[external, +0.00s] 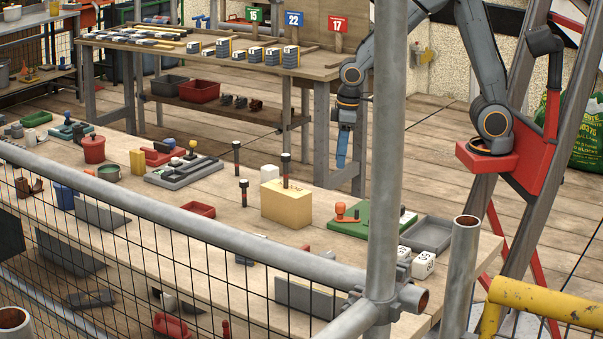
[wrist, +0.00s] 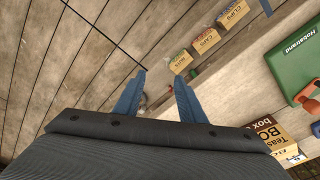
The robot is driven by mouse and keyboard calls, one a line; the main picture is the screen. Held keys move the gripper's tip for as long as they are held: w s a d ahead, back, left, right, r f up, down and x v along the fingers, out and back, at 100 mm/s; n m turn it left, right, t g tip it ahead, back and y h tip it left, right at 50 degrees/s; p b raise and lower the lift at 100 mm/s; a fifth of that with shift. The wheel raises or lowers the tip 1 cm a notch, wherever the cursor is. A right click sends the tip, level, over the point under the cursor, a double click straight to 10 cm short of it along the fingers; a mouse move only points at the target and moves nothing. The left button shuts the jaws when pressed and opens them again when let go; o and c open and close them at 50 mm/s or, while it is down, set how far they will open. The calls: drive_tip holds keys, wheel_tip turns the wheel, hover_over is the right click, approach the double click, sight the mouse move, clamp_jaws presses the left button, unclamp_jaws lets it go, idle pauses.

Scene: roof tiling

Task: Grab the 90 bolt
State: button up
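My gripper (external: 343,150) hangs down at the far side of the near bench, with blue fingers. In the wrist view my gripper (wrist: 160,80) has its two blue fingers apart with nothing held between them. No bolt marked 90 can be read in either view. I cannot tell whether any is the 90 bolt.
The near bench (external: 130,235) holds a yellow block (external: 287,205), a green case (external: 372,219), a grey tray (external: 428,233) and small white boxes (external: 424,264). The wrist view shows a green case (wrist: 297,65) and cartons (wrist: 206,40). A scaffold pole (external: 384,150) crosses the external view.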

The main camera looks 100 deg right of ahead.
sight(238, 143)
drive_tip(key=w+d+r+t+p, duration=0.1)
drive_tip(key=w+d+p, duration=0.1)
drive_tip(key=w, duration=0.7)
drive_tip(key=w+d+r+t+p, duration=0.1)
drive_tip(key=w+d+r+p, duration=0.1)
drive_tip(key=w, duration=0.8)
drive_tip(key=w+d+r+t+p, duration=0.1)
drive_tip(key=w+p, duration=0.3)
drive_tip(key=w, duration=0.5)
drive_tip(key=shift+w+d+r+n+p, duration=0.15)
drive_tip(key=shift+w+d+n+p, duration=0.2)
drive_tip(key=shift+d, duration=0.3)
drive_tip(key=shift+w, duration=0.15)
drive_tip(key=shift+p+x, duration=0.3)
drive_tip(key=shift+x, duration=0.85)
drive_tip(key=f, duration=0.1)
drive_tip(key=f+p, duration=0.1)
drive_tip(key=w+d+f+p, duration=0.1)
drive_tip(key=f, duration=0.1)
drive_tip(key=shift+f, duration=0.1)
drive_tip(key=shift+w+f, duration=0.25)
drive_tip(key=shift+f, duration=0.3)
clamp_jaws()
